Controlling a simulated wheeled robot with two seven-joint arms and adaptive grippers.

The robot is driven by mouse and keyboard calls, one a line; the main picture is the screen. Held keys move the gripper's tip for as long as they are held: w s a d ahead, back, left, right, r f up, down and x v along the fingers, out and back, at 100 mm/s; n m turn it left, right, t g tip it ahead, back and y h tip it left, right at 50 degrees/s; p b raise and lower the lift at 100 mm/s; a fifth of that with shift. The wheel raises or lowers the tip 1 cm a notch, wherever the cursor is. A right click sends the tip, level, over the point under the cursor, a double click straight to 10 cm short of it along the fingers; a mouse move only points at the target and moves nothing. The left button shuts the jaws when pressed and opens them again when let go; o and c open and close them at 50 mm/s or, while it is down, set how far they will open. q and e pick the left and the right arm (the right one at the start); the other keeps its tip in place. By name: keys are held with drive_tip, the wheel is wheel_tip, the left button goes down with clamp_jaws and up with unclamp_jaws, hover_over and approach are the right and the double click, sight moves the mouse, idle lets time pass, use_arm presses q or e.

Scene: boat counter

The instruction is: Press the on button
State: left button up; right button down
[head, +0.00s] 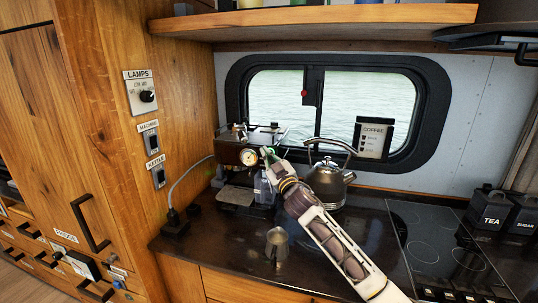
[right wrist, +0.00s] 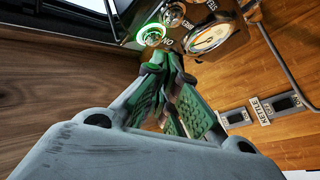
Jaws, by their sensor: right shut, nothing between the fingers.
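The coffee machine (head: 234,152) stands on the dark counter below the window, with a round gauge (head: 249,157) on its front. In the right wrist view, a round button with a lit green ring (right wrist: 152,35) sits on the machine's front, with a small label beside it. A second round button (right wrist: 173,14) is next to it, near the gauge (right wrist: 208,37). My right gripper (head: 268,158) is shut and empty, its fingertips (right wrist: 168,62) close to the green-ringed button. I cannot tell whether they touch it. My left gripper is out of view.
A kettle (head: 327,185) stands right of the machine, near my right arm. A small metal cup (head: 277,243) stands at the front of the counter (head: 225,250). Wall switches (head: 151,140) are at left, and a power cord runs to a socket block (head: 175,226).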

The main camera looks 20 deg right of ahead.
drive_tip(key=shift+w+d, duration=0.3)
drive_tip(key=shift+w, duration=0.15)
idle(0.8)
drive_tip(key=shift+s+a, duration=0.1)
drive_tip(key=shift+s, duration=0.05)
drive_tip(key=shift+s+a, duration=0.25)
drive_tip(key=shift+s, duration=0.15)
idle(0.4)
drive_tip(key=s+a, duration=0.3)
drive_tip(key=s, duration=0.2)
drive_tip(key=shift+a+p, duration=0.2)
drive_tip(key=shift+p, duration=0.1)
idle(0.4)
idle(0.6)
